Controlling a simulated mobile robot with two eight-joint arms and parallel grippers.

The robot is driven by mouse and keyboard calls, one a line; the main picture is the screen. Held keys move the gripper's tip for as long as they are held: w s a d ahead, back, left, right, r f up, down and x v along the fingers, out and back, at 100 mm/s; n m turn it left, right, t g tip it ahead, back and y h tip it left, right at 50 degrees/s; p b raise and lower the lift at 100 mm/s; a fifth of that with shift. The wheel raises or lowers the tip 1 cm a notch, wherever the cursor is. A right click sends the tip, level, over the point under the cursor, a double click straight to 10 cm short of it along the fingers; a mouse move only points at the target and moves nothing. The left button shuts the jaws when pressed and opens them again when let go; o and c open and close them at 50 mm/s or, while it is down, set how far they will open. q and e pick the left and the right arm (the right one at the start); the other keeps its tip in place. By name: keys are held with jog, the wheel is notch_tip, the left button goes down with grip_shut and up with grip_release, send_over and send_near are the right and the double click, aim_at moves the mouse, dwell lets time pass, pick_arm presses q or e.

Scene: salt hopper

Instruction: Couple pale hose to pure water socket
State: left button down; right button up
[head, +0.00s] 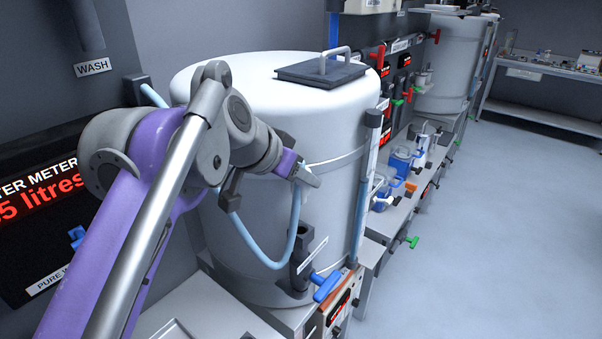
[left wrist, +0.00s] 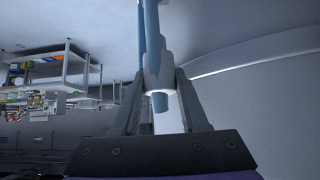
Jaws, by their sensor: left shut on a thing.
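My left gripper (head: 306,174) is in front of the large white tank (head: 335,215). In the left wrist view its two fingers (left wrist: 158,90) are shut on the white fitting (left wrist: 152,72) of the pale blue hose (left wrist: 152,30). A blue stub shows below the fitting. In the head view the hose (head: 262,260) hangs in a loop below the gripper. A label beginning "PURE W" (head: 50,281) is on the dark panel at the lower left, cut off by my arm. A blue part (head: 77,237) sits above it; I cannot tell whether it is the socket. My right gripper is not in view.
The tank has a dark lid (head: 320,73) and a blue-handled valve (head: 327,286) low at the front. A red-digit water meter (head: 40,200) is on the left panel. A bench with jars (head: 402,160) runs along the wall. The floor (head: 490,240) at right is clear.

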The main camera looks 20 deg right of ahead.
aim_at(297, 198)
pick_arm(q)
jog(key=shift+w+f+b, duration=0.1)
jog(key=shift+f+b, duration=0.35)
jog(key=shift+f, duration=0.2)
notch_tip(297, 198, down, 2)
jog(key=shift+f+b, duration=0.2)
jog(key=shift+b, duration=0.5)
jog(key=shift+f+b, duration=0.5)
jog(key=shift+f, duration=0.5)
jog(key=shift+p, duration=0.7)
jog(key=shift+f+b, duration=0.9)
jog(key=shift+f, duration=1)
jog(key=shift+c, duration=2.2)
grip_release()
jog(key=shift+o, duration=0.4)
